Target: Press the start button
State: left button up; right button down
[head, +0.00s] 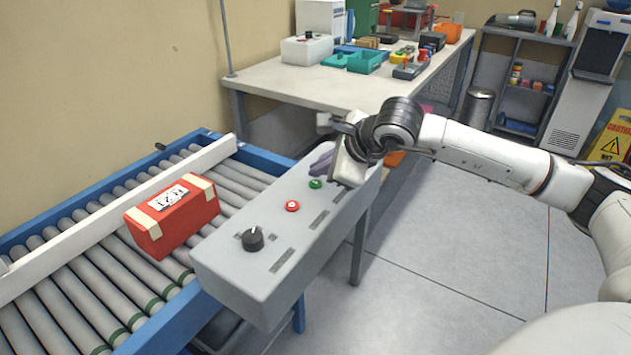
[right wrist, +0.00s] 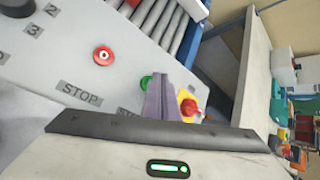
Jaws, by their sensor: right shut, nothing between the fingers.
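The grey control box (head: 235,270) stands beside the conveyor. The green start button (head: 315,184) is on its top, towards the far end. It also shows in the right wrist view (right wrist: 146,82), partly hidden by my fingers. My right gripper (head: 321,162) is over the far end of the box, just beyond the green button, with its fingers shut and empty. In the right wrist view the shut fingers (right wrist: 158,80) appear right beside the green button. I cannot tell whether they touch the box. My left gripper is not in view.
A red button (head: 292,206) and a black knob (head: 252,239) sit nearer on the box. A red knob on yellow (right wrist: 190,107) is close to my fingers. A red package (head: 175,217) lies on the roller conveyor (head: 85,258). A workbench (head: 285,88) stands behind.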

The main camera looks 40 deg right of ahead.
aim_at(320, 185)
jog(key=shift+r+p, duration=1.35)
jog(key=shift+r, duration=1.2)
